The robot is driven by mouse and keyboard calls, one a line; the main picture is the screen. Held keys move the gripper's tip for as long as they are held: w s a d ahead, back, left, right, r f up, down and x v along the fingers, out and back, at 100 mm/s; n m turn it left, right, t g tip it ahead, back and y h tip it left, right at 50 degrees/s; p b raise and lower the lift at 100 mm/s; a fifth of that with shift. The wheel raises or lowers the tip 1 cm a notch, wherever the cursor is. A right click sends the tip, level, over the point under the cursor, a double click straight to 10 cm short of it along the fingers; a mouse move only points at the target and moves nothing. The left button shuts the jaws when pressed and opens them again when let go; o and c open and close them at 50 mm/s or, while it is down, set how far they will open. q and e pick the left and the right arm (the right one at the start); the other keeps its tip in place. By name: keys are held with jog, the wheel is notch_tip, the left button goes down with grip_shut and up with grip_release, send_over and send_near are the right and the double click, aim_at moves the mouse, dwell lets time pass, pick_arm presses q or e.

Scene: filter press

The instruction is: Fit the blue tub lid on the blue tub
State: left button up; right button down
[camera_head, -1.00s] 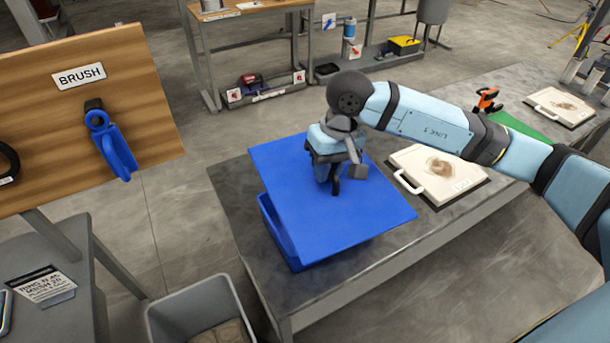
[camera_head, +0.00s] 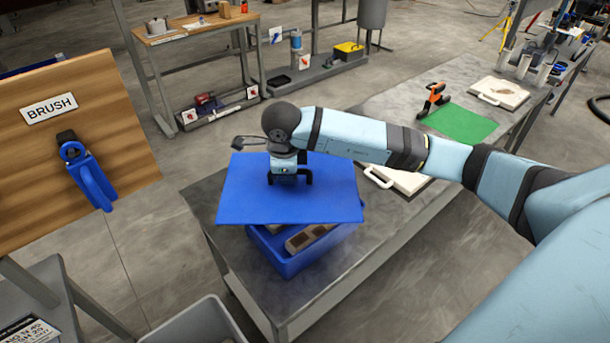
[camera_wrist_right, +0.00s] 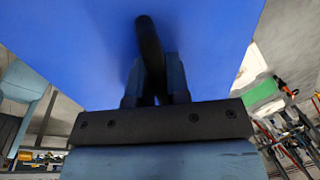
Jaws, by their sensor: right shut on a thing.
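The blue tub lid (camera_head: 315,200) is a flat blue sheet with a dark handle (camera_head: 307,177) on top. My right gripper (camera_head: 290,178) is shut on this handle and holds the lid above the blue tub (camera_head: 290,262). The lid is turned relative to the tub and set toward its back left, so the tub's front part shows open with brownish blocks (camera_head: 312,236) inside. Whether lid and tub touch at the back is hidden. In the right wrist view the handle (camera_wrist_right: 150,45) stands between the fingers against the lid (camera_wrist_right: 80,45). My left gripper is not in view.
The tub stands on a grey metal table (camera_head: 375,240). A pale plate with a white handle (camera_head: 380,178) lies close right of the lid. Further right are a green mat (camera_head: 460,122) and an orange-black tool (camera_head: 432,98). A grey bin (camera_head: 195,325) stands front left.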

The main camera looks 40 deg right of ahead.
jog(key=d+f+m, duration=0.1)
jog(key=m, duration=0.3)
jog(key=w+d+f+m+g, duration=0.1)
jog(key=m, duration=0.3)
jog(key=w+d+f+m+g+h, duration=0.1)
jog(key=m, duration=0.3)
jog(key=d+f+m+g+y+b, duration=0.1)
jog(key=d+f+m+b, duration=0.1)
jog(key=f+m, duration=0.4)
jog(key=w+d+f+m+g+y+b, duration=0.1)
jog(key=d+f+m+b, duration=0.1)
jog(key=f+m, duration=0.4)
jog(key=m+b, duration=0.1)
jog(key=m, duration=0.3)
jog(key=shift+d+f, duration=0.15)
jog(key=shift+f, duration=0.1)
jog(key=c, duration=1)
grip_release()
